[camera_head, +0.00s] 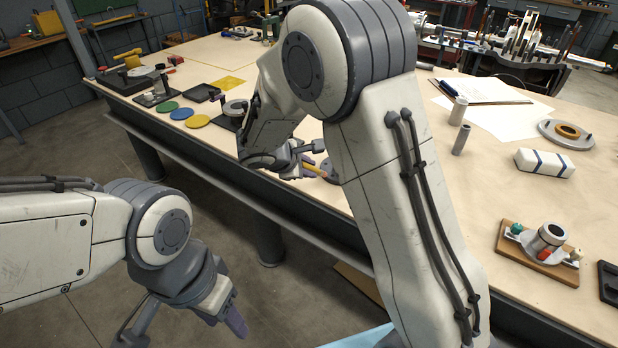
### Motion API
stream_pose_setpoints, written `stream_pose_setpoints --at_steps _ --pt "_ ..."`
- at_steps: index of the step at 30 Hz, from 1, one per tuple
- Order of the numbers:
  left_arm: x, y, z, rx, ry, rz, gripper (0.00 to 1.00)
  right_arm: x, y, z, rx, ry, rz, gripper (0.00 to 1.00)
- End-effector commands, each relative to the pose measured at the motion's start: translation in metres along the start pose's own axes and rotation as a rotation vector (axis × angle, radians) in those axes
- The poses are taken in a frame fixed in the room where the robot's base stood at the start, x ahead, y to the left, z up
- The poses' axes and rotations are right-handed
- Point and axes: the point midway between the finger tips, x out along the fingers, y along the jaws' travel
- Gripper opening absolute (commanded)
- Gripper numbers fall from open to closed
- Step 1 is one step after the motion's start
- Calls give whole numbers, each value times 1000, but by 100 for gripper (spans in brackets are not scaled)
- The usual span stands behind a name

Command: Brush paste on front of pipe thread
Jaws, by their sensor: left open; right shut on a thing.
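My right gripper (310,168) is partly hidden behind my own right arm, low over the front part of the bench. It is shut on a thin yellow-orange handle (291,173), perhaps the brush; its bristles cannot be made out. A grey round piece (326,167) lies close by, mostly covered by the arm. My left gripper (224,316) is open and empty, hanging over the floor in front of the bench. I cannot identify the pipe thread for certain. A short metal cylinder (551,235) stands in a fixture on a wooden board (509,241) at the right.
The workbench (420,130) has green (167,106), blue (182,114) and yellow (197,121) discs at its left edge.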

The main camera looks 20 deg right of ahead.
Motion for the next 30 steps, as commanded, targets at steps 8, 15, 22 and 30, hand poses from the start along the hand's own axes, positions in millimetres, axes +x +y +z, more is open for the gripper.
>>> stream_pose_setpoints --at_steps 8,15,22,30 --pt "-8 1 -1 0 0 0 50 15 14 10 2 -1 -3 0" --pt "-15 1 -1 0 0 0 50 31 28 18 2 -1 -4 0" --pt "-18 1 -1 0 0 0 50 41 35 23 1 1 -3 0" --pt "-19 1 -1 0 0 0 50 44 37 23 1 2 -3 0"
